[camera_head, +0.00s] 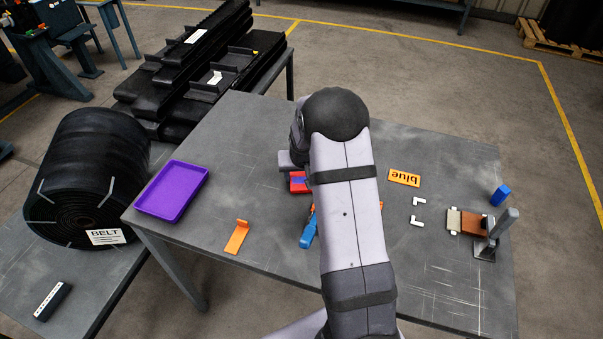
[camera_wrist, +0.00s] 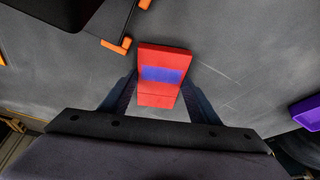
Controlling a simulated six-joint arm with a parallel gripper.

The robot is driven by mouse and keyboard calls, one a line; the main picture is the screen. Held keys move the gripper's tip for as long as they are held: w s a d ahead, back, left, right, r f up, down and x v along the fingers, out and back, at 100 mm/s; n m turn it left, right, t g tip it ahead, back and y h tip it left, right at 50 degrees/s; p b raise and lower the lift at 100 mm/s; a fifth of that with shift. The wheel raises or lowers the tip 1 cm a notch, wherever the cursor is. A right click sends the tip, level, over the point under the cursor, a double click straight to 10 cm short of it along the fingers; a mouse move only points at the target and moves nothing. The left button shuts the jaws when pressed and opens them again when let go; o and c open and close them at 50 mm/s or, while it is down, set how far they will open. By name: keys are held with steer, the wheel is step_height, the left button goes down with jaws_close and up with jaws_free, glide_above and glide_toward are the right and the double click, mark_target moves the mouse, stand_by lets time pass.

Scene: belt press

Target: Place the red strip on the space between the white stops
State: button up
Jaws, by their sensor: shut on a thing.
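The red strip (camera_wrist: 164,58) has a blue-purple patch across it. In the wrist view it sits between the two fingers of my gripper (camera_wrist: 160,92), which is shut on it. In the head view the red strip (camera_head: 298,187) shows just left of my arm, near the middle of the table; my arm hides part of it. Its height above the table is hard to tell. The white stops, an upper one (camera_head: 418,201) and a lower one (camera_head: 416,221), are small L-shaped pieces on the table right of my arm. The space between them is empty.
A press with a brown block (camera_head: 472,223) stands right of the stops, with a blue block (camera_head: 501,195) behind it. An orange "blue" sign (camera_head: 405,177) lies behind the stops. Left are a purple tray (camera_head: 172,191) and orange bracket (camera_head: 237,237). A blue object (camera_head: 308,232) is partly hidden by my arm.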

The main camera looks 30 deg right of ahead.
steer(key=shift+f, duration=0.1)
steer(key=shift+f, duration=0.15)
steer(key=o, duration=1.2)
steer(key=shift+o, duration=0.2)
steer(key=shift+r, duration=0.2)
steer(key=shift+s+r, duration=0.1)
steer(key=shift+r, duration=0.3)
steer(key=shift+o, duration=0.5)
steer(key=b+v, duration=0.2)
steer(key=v, duration=0.9)
steer(key=shift+s+b, duration=0.2)
steer(key=shift+b, duration=0.2)
